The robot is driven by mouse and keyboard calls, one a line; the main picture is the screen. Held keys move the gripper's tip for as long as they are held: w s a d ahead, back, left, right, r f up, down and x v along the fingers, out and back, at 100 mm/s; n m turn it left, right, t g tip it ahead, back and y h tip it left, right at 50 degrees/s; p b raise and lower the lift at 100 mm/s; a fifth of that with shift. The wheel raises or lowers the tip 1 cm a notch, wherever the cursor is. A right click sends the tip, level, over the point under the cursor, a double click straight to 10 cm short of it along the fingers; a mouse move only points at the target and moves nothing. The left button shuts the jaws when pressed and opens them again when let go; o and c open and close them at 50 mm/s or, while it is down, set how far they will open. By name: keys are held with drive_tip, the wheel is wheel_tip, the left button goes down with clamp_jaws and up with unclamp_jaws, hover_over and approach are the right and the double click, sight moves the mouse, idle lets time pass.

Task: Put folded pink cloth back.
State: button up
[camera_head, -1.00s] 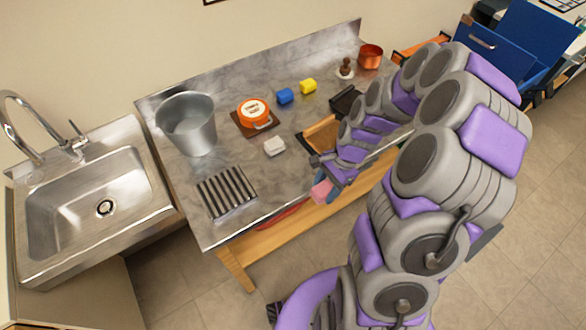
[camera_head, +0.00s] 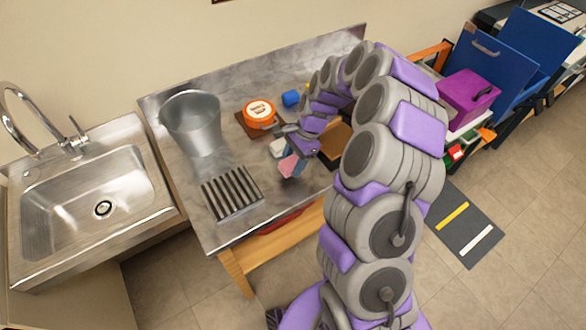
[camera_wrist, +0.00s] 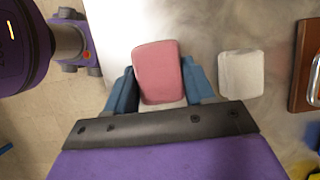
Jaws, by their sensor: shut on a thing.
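The folded pink cloth (camera_wrist: 158,72) is held between the two blue fingers of my gripper (camera_wrist: 162,85) in the wrist view. In the head view the pink cloth (camera_head: 287,165) shows at the tip of my gripper (camera_head: 292,160), over the front part of the metal-topped table (camera_head: 250,222). My gripper is shut on the cloth. A folded white cloth or block (camera_wrist: 240,74) lies on the table just right of the gripper in the wrist view; in the head view it is partly hidden behind the gripper (camera_head: 277,148).
A slatted dark rack (camera_head: 232,193) lies at the table's front left. A metal bucket (camera_head: 193,122) stands behind it. An orange round container (camera_head: 259,112) sits on a brown board, with a blue object (camera_head: 291,98) beyond. A sink (camera_head: 85,190) is at left.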

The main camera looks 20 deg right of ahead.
sight(303, 173)
drive_tip(key=d+f, duration=0.2)
drive_tip(key=f, duration=0.1)
drive_tip(key=shift+d+f, duration=0.15)
drive_tip(key=shift+d, duration=0.25)
drive_tip(key=shift+s+d, duration=0.1)
drive_tip(key=shift+d, duration=0.1)
drive_tip(key=shift+a+f, duration=0.1)
drive_tip(key=shift+a, duration=0.85)
drive_tip(key=o, duration=0.5)
drive_tip(key=shift+a, duration=0.3)
drive_tip(key=shift+o, duration=1.8)
drive_tip(key=shift+d, duration=0.15)
drive_tip(key=shift+o, duration=0.4)
drive_tip(key=shift+d, duration=0.75)
drive_tip(key=shift+a, duration=0.45)
drive_tip(key=shift+f+b, duration=0.15)
drive_tip(key=shift+b, duration=0.4)
